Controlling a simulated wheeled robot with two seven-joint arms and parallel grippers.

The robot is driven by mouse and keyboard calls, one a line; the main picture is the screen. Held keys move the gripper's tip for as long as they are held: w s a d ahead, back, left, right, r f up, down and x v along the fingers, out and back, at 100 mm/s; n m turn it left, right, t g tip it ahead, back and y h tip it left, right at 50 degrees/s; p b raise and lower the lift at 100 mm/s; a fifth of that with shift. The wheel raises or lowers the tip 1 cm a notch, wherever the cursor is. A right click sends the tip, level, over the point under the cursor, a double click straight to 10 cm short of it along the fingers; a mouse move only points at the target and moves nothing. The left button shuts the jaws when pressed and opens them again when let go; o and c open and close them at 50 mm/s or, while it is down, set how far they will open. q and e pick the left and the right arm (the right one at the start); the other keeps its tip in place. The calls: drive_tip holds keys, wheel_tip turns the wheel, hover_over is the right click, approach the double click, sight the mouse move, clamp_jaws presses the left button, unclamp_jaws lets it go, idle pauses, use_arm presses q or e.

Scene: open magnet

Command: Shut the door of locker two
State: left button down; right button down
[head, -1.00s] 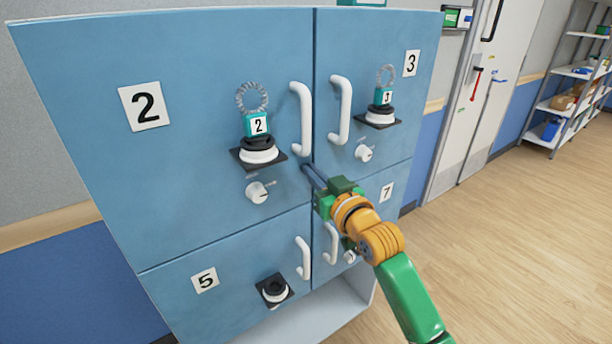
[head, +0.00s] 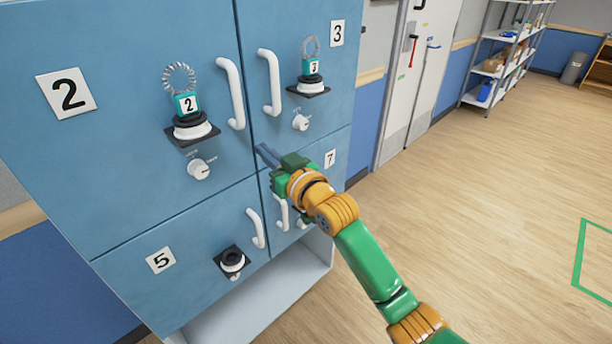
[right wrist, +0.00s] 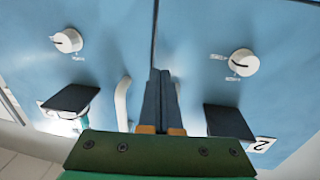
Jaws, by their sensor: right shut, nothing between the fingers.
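The locker two door (head: 130,170) is the large blue panel with a "2" label (head: 66,93) at the left of the head view. It looks flush with the locker three door (head: 290,70) along a narrow seam. It has a white handle (head: 231,93), a white knob (head: 199,169) and a teal "2" tag (head: 187,103) with a coiled ring on a black and white mount. My right gripper (head: 262,152) is shut and empty, its tips by the lower seam between the two doors. In the right wrist view, the shut fingers (right wrist: 163,78) point along that seam. My left gripper is out of view.
Lower doors five (head: 160,262) and seven (head: 330,158) sit below, with protruding handles. A pale ledge (head: 290,285) is under the lockers. A white door (head: 410,90) and a shelf rack (head: 500,60) stand behind. The wooden floor at right is clear.

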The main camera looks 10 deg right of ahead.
drive_tip(key=w+d+b+v, duration=0.1)
drive_tip(key=b+v, duration=0.1)
drive_tip(key=v, duration=0.7)
drive_tip(key=w+d+f+m+g+h, duration=0.1)
drive_tip(key=d+f+g+h, duration=0.1)
drive_tip(key=f, duration=0.8)
drive_tip(key=w+d+f+m+g+h, duration=0.1)
drive_tip(key=d+f+m+h, duration=0.15)
drive_tip(key=f, duration=0.75)
drive_tip(key=s+d+f+g+h, duration=0.15)
drive_tip(key=s+f, duration=0.25)
drive_tip(key=f, duration=0.4)
drive_tip(key=s+d+f+g, duration=0.2)
drive_tip(key=s+f, duration=0.1)
drive_tip(key=f, duration=0.6)
drive_tip(key=s+d+f+g, duration=0.1)
drive_tip(key=s+f+g, duration=0.3)
drive_tip(key=s+f, duration=0.85)
drive_tip(key=s+f+g, duration=0.2)
drive_tip(key=s+f, duration=0.2)
drive_tip(key=s, duration=0.8)
drive_tip(key=s+f+n+g+h, duration=0.1)
drive_tip(key=s+f+g, duration=0.2)
drive_tip(key=s, duration=0.9)
drive_tip(key=shift+s+d+f, duration=0.2)
drive_tip(key=shift+d+f, duration=0.3)
drive_tip(key=shift+f, duration=0.1)
